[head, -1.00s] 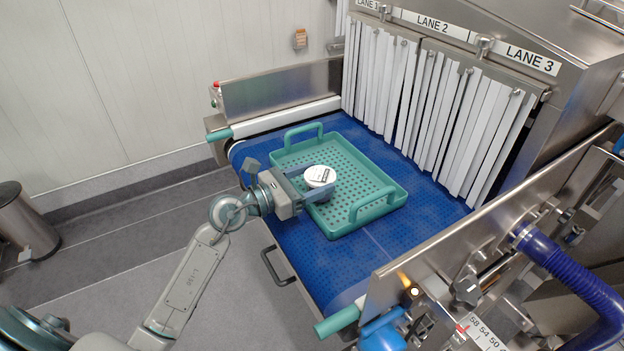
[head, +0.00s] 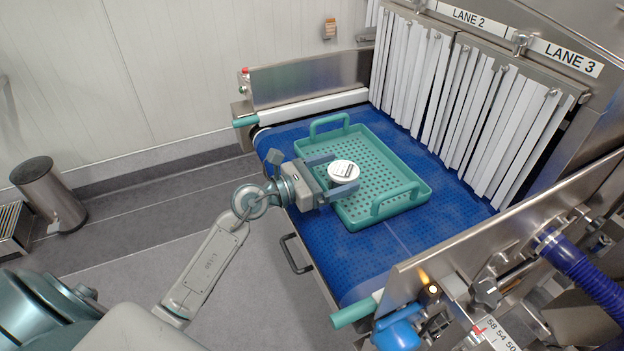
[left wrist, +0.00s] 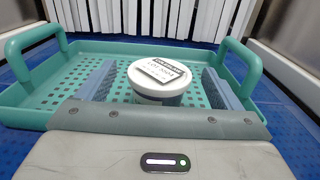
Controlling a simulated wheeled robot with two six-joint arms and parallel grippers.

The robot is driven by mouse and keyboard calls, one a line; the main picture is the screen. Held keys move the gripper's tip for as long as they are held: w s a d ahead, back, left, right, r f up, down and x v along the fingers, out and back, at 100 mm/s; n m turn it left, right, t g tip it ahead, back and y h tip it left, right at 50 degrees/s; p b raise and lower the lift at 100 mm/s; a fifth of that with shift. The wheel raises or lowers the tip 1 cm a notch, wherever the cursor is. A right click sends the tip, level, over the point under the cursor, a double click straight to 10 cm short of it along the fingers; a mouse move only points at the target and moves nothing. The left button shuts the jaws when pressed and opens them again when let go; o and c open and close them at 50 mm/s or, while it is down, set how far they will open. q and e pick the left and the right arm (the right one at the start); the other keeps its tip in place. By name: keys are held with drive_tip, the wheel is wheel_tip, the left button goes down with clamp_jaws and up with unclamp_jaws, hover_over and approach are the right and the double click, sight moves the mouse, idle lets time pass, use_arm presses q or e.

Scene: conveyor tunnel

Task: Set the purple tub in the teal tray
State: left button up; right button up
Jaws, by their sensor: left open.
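A round tub with a white lid and a printed label (head: 343,169) stands inside the teal tray (head: 417,203), near its left side. My left gripper (head: 340,176) is open, with one blue-grey finger on each side of the tub. In the left wrist view (left wrist: 160,88) a gap shows between the tub and each finger. The tub's base is hidden behind the gripper body. My right gripper is not in view.
The tray, with two raised handles, lies on a blue conveyor belt (head: 381,262). White strip curtains (head: 470,110) hang at the tunnel mouth behind it. Metal side walls (head: 310,82) border the belt. A blue hose (head: 585,268) and fittings are at lower right.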

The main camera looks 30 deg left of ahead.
use_arm(q)
drive_tip(key=b+v, duration=0.2)
drive_tip(key=v, duration=0.5)
drive_tip(key=shift+s+a+f+b, duration=0.1)
drive_tip(key=shift+s+f+b, duration=0.1)
drive_tip(key=shift+b, duration=0.1)
drive_tip(key=shift+b+v, duration=0.9)
drive_tip(key=shift+v, duration=1.15)
drive_tip(key=shift+r, duration=0.15)
